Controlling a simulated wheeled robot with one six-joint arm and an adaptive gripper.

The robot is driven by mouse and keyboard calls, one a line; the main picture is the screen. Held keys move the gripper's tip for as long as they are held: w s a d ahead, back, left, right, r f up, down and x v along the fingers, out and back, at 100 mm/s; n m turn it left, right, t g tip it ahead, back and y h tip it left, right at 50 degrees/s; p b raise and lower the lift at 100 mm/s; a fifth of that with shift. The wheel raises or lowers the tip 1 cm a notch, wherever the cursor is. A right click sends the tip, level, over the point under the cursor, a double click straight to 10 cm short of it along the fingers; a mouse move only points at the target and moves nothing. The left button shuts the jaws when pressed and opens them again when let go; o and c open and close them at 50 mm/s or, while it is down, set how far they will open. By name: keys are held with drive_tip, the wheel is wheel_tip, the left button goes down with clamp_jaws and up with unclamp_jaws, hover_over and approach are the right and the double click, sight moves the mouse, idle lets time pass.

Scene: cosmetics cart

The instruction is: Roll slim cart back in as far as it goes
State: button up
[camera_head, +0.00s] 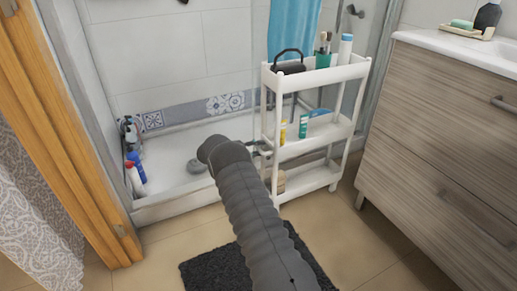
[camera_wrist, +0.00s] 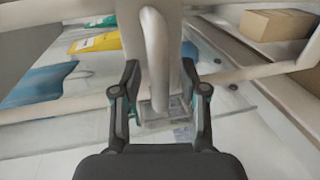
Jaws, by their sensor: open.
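The slim white cart (camera_head: 320,77) has three tiers and stands upright on the floor, in front of the shower and left of the vanity. My gripper (camera_head: 262,148) is at the cart's near left side, at middle-tier height; my arm partly hides the lower tiers. In the wrist view my gripper (camera_wrist: 160,78) is open, with one finger on each side of a white post (camera_wrist: 157,35) of the cart. I cannot tell whether either finger touches the post.
The wood-fronted vanity (camera_head: 440,135) stands right of the cart, with a narrow floor gap between. The shower tray (camera_head: 180,180) lies behind. A dark mat (camera_head: 215,268) lies under my arm. Bottles and tubes stand on the cart; a brown box (camera_wrist: 278,25) sits on a tier.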

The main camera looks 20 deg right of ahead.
drive_tip(key=shift+d, duration=0.1)
clamp_jaws()
drive_tip(key=shift+d, duration=0.1)
idle(0.3)
